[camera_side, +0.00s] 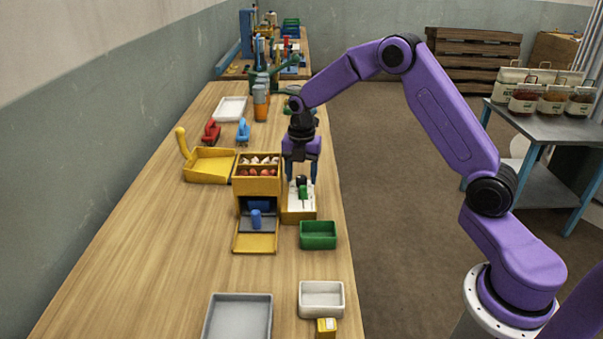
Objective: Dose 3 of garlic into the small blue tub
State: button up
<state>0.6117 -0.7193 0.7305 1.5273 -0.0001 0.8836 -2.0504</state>
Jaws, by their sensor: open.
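A yellow dispenser (257,186) stands mid-table, with whitish pieces that look like garlic (262,160) in the back of its open top and reddish round pieces (257,171) in front. A small blue object (256,219) sits in its lower front opening; I cannot tell whether it is the small blue tub. To its right is a cream and yellow unit (298,211) with a green and black handle (303,191). My gripper (301,178) points down over this unit, open, its fingers on either side of the handle's top. Whether they touch it is unclear.
A green tub (318,235), a white tub (321,299), a small yellow box (326,327) and a grey tray (238,318) stand in front. A yellow scoop-like tray (210,166), red tool (212,132) and blue tool (243,131) are behind left. The table's left front is clear.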

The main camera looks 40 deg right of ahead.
jog(key=c, duration=1)
jog(key=shift+c, duration=0.2)
jog(key=shift+m, duration=0.3)
